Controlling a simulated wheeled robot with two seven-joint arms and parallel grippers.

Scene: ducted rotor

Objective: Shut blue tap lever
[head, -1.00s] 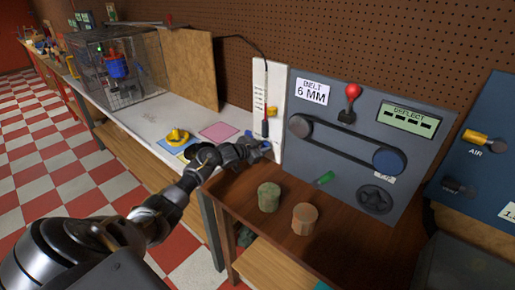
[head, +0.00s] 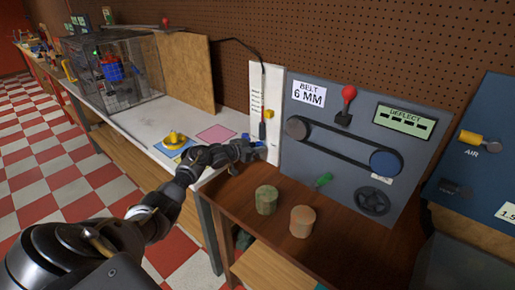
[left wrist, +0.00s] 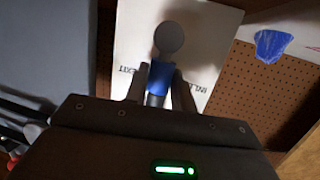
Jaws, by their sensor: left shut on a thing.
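The blue tap lever (left wrist: 158,78) sits between the two fingers of my left gripper (left wrist: 155,88) in the left wrist view, with a round grey disc (left wrist: 168,38) just above it. The gripper is shut on the lever. Behind them is a white panel (left wrist: 195,65) with partly hidden lettering. In the head view my left gripper (head: 254,150) is at the lower part of the upright white panel (head: 257,88), and only a bit of blue shows at its fingertips. My right gripper is in neither view.
A grey belt board (head: 340,112) stands right of the white panel. Two short cylinders, green (head: 266,199) and tan (head: 303,221), stand on the brown bench (head: 345,252). A yellow knobbed part (head: 174,139) and a wire cage (head: 140,68) are on the white bench.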

